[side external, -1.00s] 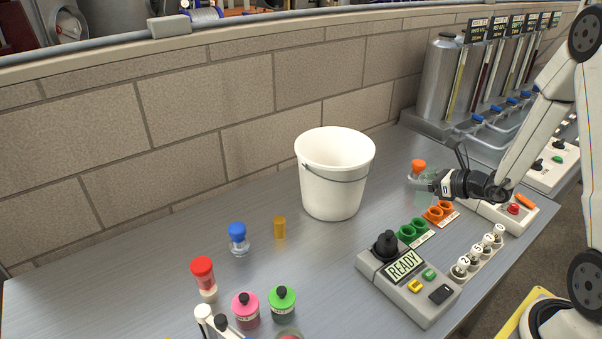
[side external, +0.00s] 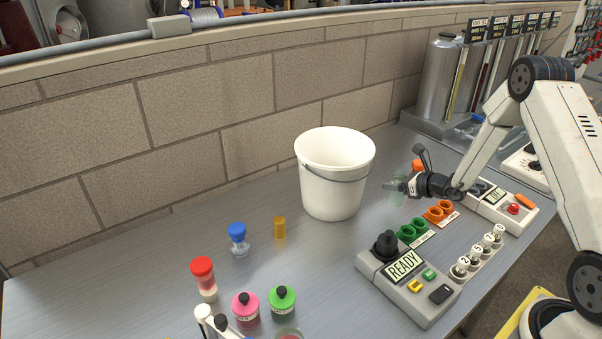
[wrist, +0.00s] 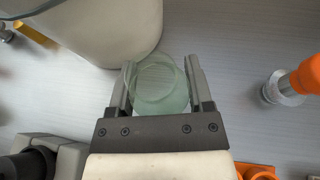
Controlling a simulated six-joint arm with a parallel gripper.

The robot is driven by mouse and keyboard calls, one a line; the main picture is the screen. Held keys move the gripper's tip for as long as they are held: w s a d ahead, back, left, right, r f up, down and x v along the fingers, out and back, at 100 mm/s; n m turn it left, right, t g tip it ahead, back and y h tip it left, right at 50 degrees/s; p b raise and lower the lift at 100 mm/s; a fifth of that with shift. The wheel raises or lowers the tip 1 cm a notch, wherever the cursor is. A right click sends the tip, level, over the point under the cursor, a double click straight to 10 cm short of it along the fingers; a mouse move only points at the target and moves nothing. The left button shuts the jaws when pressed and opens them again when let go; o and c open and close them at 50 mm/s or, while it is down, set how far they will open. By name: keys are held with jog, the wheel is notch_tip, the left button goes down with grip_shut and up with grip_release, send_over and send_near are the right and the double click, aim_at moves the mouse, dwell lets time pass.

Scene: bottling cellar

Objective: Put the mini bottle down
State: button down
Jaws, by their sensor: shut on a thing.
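The mini bottle (side external: 397,191) is clear with a pale green tint and has no cap that I can see. My gripper (side external: 402,187) is shut on it, to the right of the white bucket. In the wrist view the round glass (wrist: 158,90) sits between the two fingers of my gripper (wrist: 160,82), seen from above. The bottle looks upright. I cannot tell whether its base touches the table.
The white bucket (side external: 332,190) stands close by on the left. An orange-capped bottle (wrist: 285,87) stands to the right. Open table (side external: 150,275) extends left.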

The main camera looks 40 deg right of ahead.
aim_at(391, 192)
jog(key=shift+w+d+f, duration=0.1)
jog(key=shift+w+f, duration=0.1)
jog(key=shift+f, duration=0.05)
jog(key=shift+w+f, duration=0.15)
jog(key=shift+f, duration=1.55)
grip_release()
jog(key=shift+f, duration=0.15)
jog(key=shift+r, duration=0.2)
jog(key=v, duration=1.2)
